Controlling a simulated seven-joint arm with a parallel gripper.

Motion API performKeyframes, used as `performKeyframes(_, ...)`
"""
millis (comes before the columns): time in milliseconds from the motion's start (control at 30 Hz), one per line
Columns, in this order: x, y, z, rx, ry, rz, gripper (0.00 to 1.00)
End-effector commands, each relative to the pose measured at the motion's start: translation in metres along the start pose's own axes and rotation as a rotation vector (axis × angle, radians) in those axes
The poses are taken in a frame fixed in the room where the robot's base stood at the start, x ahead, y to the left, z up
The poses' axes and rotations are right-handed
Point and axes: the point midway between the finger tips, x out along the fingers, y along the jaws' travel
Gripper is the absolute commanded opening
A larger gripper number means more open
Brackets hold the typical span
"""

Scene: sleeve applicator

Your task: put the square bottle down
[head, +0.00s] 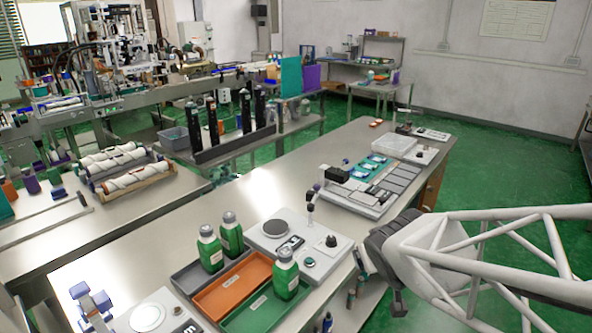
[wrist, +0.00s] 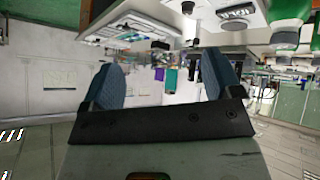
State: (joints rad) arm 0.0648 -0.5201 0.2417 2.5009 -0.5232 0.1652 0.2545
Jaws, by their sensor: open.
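Three green bottles with grey caps and white labels stand upright in the head view. Two of them, the left bottle (head: 210,253) and the back bottle (head: 231,238), are at the grey tray (head: 183,281). The front bottle (head: 286,279) is at the far end of the green tray (head: 243,320). I cannot tell which is the square bottle. My gripper (head: 380,283) is right of the bottles, beyond the bench's right edge, apart from them. In the wrist view my gripper (wrist: 160,80) has its blue-grey fingers wide apart with nothing between them. Green bottle parts (wrist: 290,9) show at upper right there.
An orange tray (head: 228,294) lies between the grey and green trays. A white device with a round plate (head: 275,228) and knob stands just beyond the bottles. A flat panel unit (head: 350,199) is further along the bench (head: 340,142). The strip left of these devices is clear.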

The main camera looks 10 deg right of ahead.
Motion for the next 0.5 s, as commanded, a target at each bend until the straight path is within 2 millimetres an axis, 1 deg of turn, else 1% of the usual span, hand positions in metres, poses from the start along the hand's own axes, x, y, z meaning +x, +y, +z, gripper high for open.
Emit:
performKeyframes(33,-0.011,0.002,0.003,0.021,-0.039,0.010,0.85)
performKeyframes(233,-0.054,-0.001,0.024,0.106,-0.229,0.001,0.85)
performKeyframes(400,-0.093,-0.015,0.042,0.158,-0.380,-0.062,0.85)
performKeyframes(500,-0.113,-0.024,0.049,0.176,-0.445,-0.105,0.85)
